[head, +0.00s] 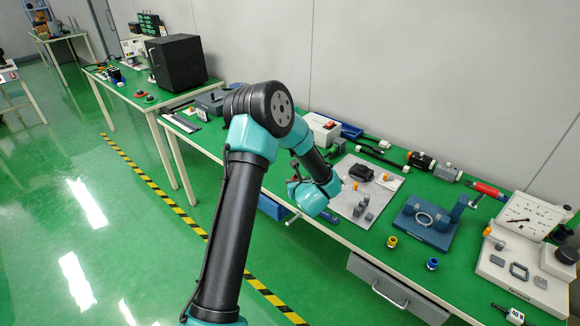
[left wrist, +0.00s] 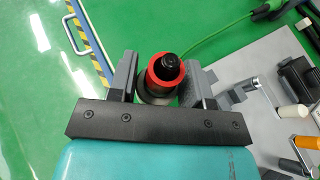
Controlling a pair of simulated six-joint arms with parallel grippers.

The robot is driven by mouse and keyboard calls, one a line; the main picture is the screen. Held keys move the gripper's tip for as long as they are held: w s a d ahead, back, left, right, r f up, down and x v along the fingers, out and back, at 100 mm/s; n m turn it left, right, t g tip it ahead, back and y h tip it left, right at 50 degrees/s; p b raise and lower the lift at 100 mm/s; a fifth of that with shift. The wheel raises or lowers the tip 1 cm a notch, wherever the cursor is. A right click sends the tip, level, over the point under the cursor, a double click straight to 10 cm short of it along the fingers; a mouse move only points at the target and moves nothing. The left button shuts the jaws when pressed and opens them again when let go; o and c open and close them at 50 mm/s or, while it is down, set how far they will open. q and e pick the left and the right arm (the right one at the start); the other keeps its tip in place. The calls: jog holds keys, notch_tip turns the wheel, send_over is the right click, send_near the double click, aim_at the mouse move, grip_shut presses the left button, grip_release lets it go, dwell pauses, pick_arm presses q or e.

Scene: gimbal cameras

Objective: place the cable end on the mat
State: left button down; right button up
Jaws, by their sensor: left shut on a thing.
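In the left wrist view my left gripper (left wrist: 160,72) is shut on a black cylindrical piece with a red ring (left wrist: 164,72), likely the cable end. A thin green cable (left wrist: 222,33) runs from beside it to the upper right. In the head view my left arm reaches over the front edge of the bench; its wrist (head: 310,197) hides the fingers and the held piece. A light grey plate (head: 388,183) on the bench may be the mat; I cannot tell for certain. It also shows in the left wrist view (left wrist: 250,118). My right gripper is not in view.
A black block (head: 361,172) and grey blocks (head: 365,207) stand on the plate. A blue-grey fixture with a ring (head: 424,222) and a gauge board (head: 530,215) lie to the right. A drawer (head: 385,285) hangs below the bench. Green floor is open at left.

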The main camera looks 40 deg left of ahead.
pick_arm(q)
jog(key=w+a, duration=0.3)
jog(key=w+a+f, duration=0.1)
jog(key=w+a, duration=0.2)
jog(key=w, duration=0.1)
jog(key=w+a, duration=0.3)
jog(key=w, duration=0.1)
jog(key=shift+w+f, duration=0.1)
jog(key=shift+f, duration=0.05)
jog(key=shift+f, duration=1.75)
jog(key=shift+f, duration=0.1)
jog(key=c, duration=0.5)
grip_release()
jog(key=shift+c, duration=0.2)
